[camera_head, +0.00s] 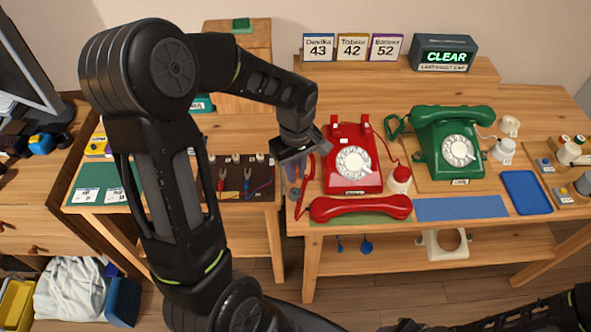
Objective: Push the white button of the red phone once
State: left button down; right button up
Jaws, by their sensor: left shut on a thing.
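The red phone (352,172) stands on the wooden table, with a white dial and small white pieces on its top. Its red handset (361,208) lies off the cradle on a green mat in front. My left gripper (291,151) is just left of the red phone, above the table. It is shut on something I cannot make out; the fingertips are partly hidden. My right gripper is not in view; only dark parts of my right arm show at the bottom right.
A green phone (459,145) stands to the right, with a blue mat (461,208) and a blue tray (526,192) in front. Number cards (352,47) and a lit CLEAR sign (443,54) stand behind. A tool tray (238,178) lies left of my gripper.

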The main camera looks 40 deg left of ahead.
pick_arm(q)
jog(key=shift+f+b, duration=0.8)
jog(key=shift+f, duration=0.7)
jog(key=shift+b, duration=0.35)
dwell(0.7)
jog(key=shift+f+b, duration=1.15)
jog(key=shift+f, duration=0.15)
jog(key=shift+r, duration=0.1)
jog(key=c, duration=1.3)
grip_release()
jog(key=shift+c, duration=0.2)
